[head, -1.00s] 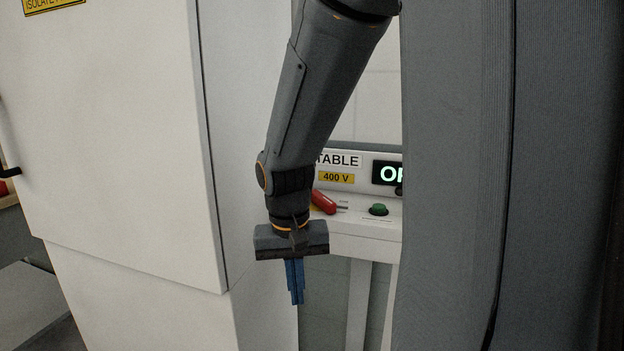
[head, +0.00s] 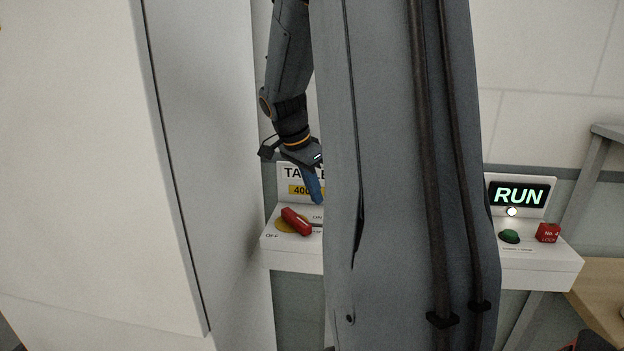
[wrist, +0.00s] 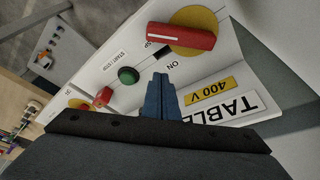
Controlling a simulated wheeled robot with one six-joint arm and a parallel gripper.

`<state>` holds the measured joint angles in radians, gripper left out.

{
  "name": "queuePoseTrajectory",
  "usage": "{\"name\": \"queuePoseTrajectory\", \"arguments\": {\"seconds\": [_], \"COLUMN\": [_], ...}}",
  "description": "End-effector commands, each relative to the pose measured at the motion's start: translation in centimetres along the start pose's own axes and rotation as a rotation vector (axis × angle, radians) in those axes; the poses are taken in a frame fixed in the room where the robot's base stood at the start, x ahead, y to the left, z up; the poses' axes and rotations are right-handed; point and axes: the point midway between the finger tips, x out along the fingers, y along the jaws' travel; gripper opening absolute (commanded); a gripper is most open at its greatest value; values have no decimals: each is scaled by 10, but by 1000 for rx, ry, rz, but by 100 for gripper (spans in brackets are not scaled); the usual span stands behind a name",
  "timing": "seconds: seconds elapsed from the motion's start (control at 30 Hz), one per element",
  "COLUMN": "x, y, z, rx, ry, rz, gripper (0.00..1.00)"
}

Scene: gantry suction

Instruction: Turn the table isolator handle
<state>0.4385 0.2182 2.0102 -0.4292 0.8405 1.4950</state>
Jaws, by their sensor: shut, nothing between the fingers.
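The table isolator handle (head: 297,221) is a red bar on a yellow disc, on the white panel under the TABLE 400 V label. In the head view it slants from upper left to lower right, with OFF to its lower left and ON to its right. The wrist view shows the red handle (wrist: 180,37) clear of my fingers. My gripper (head: 319,196) is shut and empty, its blue fingers pointing down above and right of the handle, apart from it. In the wrist view the fingertips (wrist: 161,80) lie near the ON marking. My own grey body hides the panel's middle in the head view.
A tall white cabinet (head: 205,150) stands close on the left. The wrist view shows a green START/STOP button (wrist: 128,76) near the handle.

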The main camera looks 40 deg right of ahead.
Motion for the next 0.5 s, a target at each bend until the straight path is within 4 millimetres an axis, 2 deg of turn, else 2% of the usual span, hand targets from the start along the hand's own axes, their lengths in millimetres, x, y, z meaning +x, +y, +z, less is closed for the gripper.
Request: {"name": "queuePoseTrajectory", "arguments": {"seconds": [0.23, 0.5], "x": [48, 35], "y": [2, 2], "z": [-1, 30], "rx": [0, 0], "ry": [-2, -1], "rz": [5, 1], "gripper": [0, 0]}}
